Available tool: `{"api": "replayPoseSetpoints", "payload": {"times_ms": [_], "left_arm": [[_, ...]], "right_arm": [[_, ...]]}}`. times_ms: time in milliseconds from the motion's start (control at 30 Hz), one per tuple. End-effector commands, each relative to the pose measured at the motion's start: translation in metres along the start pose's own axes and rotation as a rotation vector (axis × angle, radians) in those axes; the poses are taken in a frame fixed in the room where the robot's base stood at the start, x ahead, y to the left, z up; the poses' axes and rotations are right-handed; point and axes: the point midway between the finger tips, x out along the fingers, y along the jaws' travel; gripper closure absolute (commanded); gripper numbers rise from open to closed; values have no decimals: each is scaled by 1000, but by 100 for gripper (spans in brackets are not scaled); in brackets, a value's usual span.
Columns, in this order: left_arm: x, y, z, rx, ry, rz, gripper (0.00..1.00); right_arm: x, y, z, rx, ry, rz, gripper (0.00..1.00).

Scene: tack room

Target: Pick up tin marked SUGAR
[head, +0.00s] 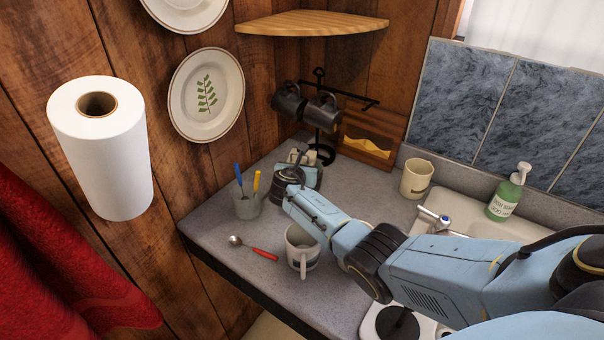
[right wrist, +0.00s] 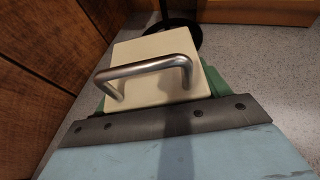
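A tin with a cream lid (right wrist: 150,52) and a bent metal handle stands on the counter, its green body (right wrist: 215,80) mostly hidden below my gripper in the right wrist view. In the head view the tin's lid (head: 304,156) shows small at the back of the counter, partly behind my right gripper (head: 293,174). No SUGAR marking is readable. My right gripper is right at the tin; its fingertips are hidden, so I cannot tell whether they are open or shut. My left gripper is in neither view.
A white mug (head: 301,248) stands just below my right forearm. A red-handled spoon (head: 254,246) and a cup of utensils (head: 246,204) are to the left. A mug tree (head: 319,115), a wooden rack (head: 368,138), a cream cup (head: 416,179) and a soap bottle (head: 507,194) stand behind.

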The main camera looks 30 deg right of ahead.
Motion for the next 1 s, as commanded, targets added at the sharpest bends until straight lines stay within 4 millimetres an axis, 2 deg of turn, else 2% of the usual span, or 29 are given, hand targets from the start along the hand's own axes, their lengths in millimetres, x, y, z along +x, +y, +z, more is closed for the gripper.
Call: {"api": "replayPoseSetpoints", "payload": {"times_ms": [67,533,833,1000], "left_arm": [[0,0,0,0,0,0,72],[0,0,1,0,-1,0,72],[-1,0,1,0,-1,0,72],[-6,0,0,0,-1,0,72]], "right_arm": [[0,0,0,0,0,0,36],[0,0,0,0,1,0,97],[-1,1,4,2,-4,2,97],[-5,1,15,2,-5,2,97]]}}
